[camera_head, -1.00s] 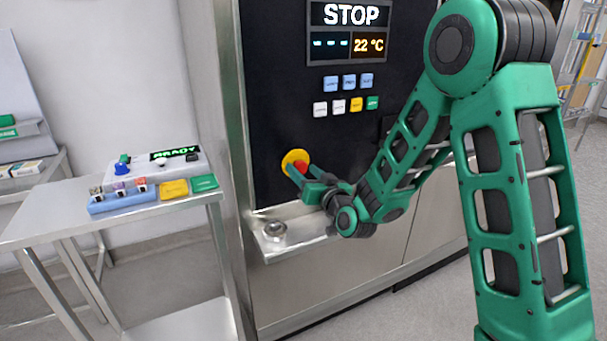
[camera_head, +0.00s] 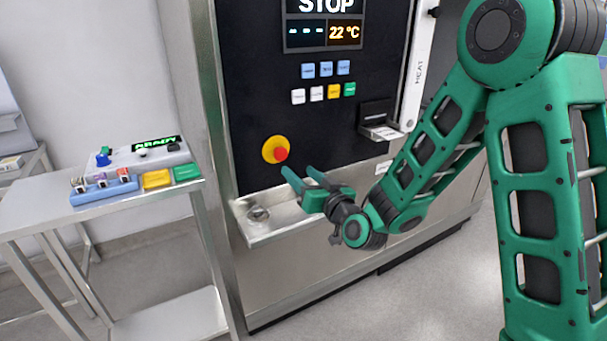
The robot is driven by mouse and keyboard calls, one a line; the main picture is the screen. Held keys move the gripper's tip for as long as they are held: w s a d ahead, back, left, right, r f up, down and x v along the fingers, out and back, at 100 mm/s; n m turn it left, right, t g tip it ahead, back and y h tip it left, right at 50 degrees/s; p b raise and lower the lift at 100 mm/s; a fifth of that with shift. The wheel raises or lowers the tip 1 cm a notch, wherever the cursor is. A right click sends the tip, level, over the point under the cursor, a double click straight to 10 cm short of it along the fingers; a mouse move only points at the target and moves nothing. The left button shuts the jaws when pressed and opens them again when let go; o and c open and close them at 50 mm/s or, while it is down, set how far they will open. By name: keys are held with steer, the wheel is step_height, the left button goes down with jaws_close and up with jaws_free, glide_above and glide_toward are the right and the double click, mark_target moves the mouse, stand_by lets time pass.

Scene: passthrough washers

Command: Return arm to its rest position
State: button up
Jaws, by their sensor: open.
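My green arm reaches in from the right. My gripper (camera_head: 302,175) is open and empty, its two fingers pointing up and left. It sits to the right of the red and yellow emergency stop button (camera_head: 276,150) on the washer's black panel (camera_head: 240,90), a little below it. A gap shows between the fingers and the button. The washer's display (camera_head: 325,34) reads STOP and 22 °C.
A steel ledge (camera_head: 285,220) with a round metal piece (camera_head: 258,213) juts out below my gripper. A steel cart (camera_head: 30,212) at left carries a control box, a blue rack and yellow and green blocks.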

steer(key=shift+d, duration=0.15)
steer(key=s+d+f+g+h, duration=0.1)
steer(key=s+d+g+h, duration=0.2)
steer(key=d, duration=0.6)
steer(key=s+d+f+m+g+h, duration=0.1)
steer(key=s+d+f+g+h, duration=0.1)
steer(key=s+d, duration=0.5)
steer(key=s+d+f+g+h, duration=0.1)
steer(key=d+g+h, duration=0.15)
steer(key=d, duration=0.75)
steer(key=s+d+m+g, duration=0.2)
steer(key=s+d+g, duration=0.1)
steer(key=s, duration=0.6)
steer(key=s+d+r+m+g, duration=0.1)
steer(key=s+d+m+g, duration=0.2)
steer(key=s, duration=0.7)
steer(key=s+d+m+g, duration=0.2)
steer(key=s+d, duration=0.3)
steer(key=s, duration=0.5)
steer(key=shift+s+d+r+m+g, duration=0.15)
steer(key=shift+s+r+m+g, duration=0.15)
steer(key=shift+g, duration=0.15)
steer(key=shift+w, duration=0.1)
